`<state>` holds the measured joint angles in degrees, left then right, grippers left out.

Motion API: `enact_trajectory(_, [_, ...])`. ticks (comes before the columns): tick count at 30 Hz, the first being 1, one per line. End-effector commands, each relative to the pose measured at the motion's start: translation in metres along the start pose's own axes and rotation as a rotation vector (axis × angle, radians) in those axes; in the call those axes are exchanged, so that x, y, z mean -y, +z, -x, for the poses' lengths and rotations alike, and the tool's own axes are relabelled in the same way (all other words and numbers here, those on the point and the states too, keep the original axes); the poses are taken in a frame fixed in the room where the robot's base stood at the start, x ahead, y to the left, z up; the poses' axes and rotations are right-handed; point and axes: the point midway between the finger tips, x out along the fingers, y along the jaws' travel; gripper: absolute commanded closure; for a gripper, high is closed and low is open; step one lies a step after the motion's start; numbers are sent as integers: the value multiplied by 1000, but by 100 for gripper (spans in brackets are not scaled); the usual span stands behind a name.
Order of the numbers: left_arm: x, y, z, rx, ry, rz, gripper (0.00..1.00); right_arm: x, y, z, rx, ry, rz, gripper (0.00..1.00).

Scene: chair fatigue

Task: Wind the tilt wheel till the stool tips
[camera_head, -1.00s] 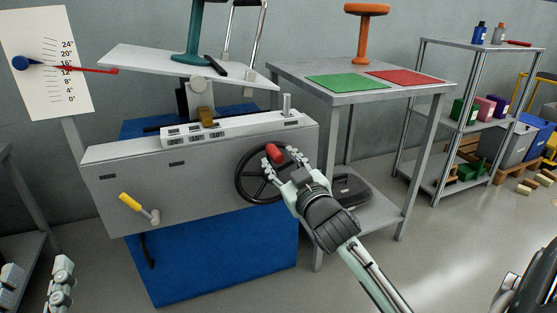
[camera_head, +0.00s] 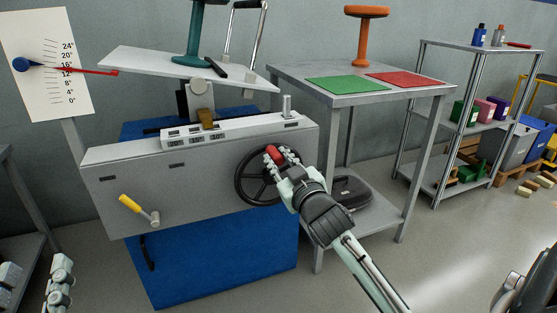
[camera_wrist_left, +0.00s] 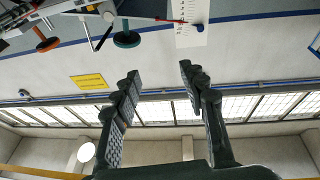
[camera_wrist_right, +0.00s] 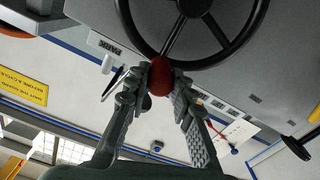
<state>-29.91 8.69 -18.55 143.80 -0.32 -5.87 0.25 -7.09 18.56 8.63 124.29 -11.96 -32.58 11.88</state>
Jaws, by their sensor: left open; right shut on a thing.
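The dark tilt wheel (camera_head: 243,190) is on the front of the grey machine (camera_head: 190,180). My right gripper (camera_head: 279,158) is shut on the wheel's red knob (camera_head: 270,151), near the top of the rim; the right wrist view also shows the knob (camera_wrist_right: 160,76) between the fingers. The teal stool (camera_head: 190,45) stands on the sloping white platform (camera_head: 140,62), its top cut off by the frame. The red pointer (camera_head: 95,71) lies between the 12° and 16° marks on the scale board (camera_head: 50,100). My left gripper (camera_wrist_left: 158,85) is open and empty, away from the machine.
A yellow-handled crank (camera_head: 130,203) sits at the machine's lower left. A grey table (camera_head: 345,98) with green and red mats and an orange stool (camera_head: 362,35) stands to the right. Shelves (camera_head: 460,120) stand further right. The floor in front is clear.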

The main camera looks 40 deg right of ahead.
Motion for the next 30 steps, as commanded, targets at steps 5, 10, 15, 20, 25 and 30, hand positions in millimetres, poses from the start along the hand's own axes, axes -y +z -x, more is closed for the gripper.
enact_trajectory(5, [0, 0, 0, 3, 0, -1, 57, 0, 0, 0, 1, -1, -5, 100])
enact_trajectory(10, [14, 32, 2, 168, -24, -31, 57, -4, 0, 0, 2, -1, -50, 100])
enact_trajectory(15, [36, 75, 18, 396, -64, -67, 57, -11, 2, 0, 3, -1, -120, 100])
enact_trajectory(20, [56, 108, 40, 591, -104, -91, 57, -15, 4, 0, 2, 0, -178, 100])
enact_trajectory(25, [69, 127, 59, 713, -131, -103, 57, -18, 6, 0, 2, 0, -214, 100])
enact_trajectory(30, [72, 132, 64, 741, -137, -105, 57, -18, 7, 0, 0, 0, -222, 100])
